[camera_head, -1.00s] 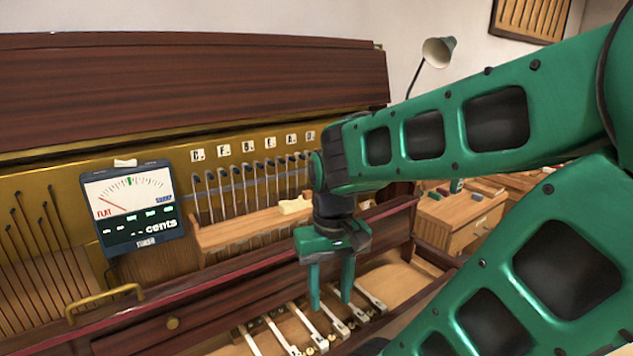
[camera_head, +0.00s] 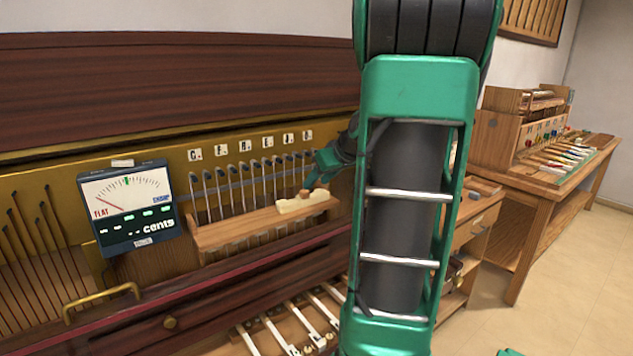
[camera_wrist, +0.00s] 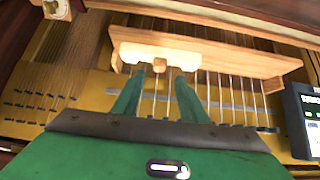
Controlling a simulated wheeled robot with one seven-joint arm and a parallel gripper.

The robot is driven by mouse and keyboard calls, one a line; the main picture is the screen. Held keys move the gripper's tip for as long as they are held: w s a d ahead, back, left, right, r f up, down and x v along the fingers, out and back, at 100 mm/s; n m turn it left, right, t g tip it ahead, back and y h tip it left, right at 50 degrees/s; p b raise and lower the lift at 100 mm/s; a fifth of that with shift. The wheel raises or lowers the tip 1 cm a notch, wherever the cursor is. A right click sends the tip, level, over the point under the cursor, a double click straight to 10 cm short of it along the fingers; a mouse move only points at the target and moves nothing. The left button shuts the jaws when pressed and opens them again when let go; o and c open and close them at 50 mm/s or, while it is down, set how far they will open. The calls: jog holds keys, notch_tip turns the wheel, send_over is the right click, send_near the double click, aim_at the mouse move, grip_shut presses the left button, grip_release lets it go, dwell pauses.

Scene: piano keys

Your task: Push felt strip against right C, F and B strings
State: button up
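A cream, felt-like bar (camera_head: 303,205) with a small wooden knob lies on the right end of the wooden ledge, in front of the strings. It also shows in the wrist view (camera_wrist: 198,57). My gripper (camera_head: 311,188) is at the bar; its open fingers (camera_wrist: 160,75) point at the bar, with the knob (camera_wrist: 160,66) between the fingertips and gaps on both sides. Contact cannot be told. Several strings (camera_head: 230,190) stand behind the ledge under letter labels (camera_head: 245,147), some hard to read. A grey-blue band (camera_head: 240,187) crosses the strings; its material is unclear.
The wooden ledge (camera_head: 225,234) juts out below the strings. A tuning meter (camera_head: 128,208) hangs at the left, its needle toward FLAT. A brass handle (camera_head: 100,298) and piano keys (camera_head: 285,330) lie below. A workbench (camera_head: 570,170) stands at the right.

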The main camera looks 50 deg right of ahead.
aim_at(306, 192)
jog(key=x, duration=0.8)
jog(key=shift+w+f, duration=0.2)
jog(key=shift+f, duration=0.1)
jog(key=shift+s+f, duration=0.1)
jog(key=shift+f, duration=0.1)
jog(key=c, duration=0.5)
jog(key=shift+o, duration=0.2)
jog(key=shift+r, duration=0.1)
jog(key=shift+r, duration=0.35)
grip_shut()
jog(key=shift+r, duration=1.2)
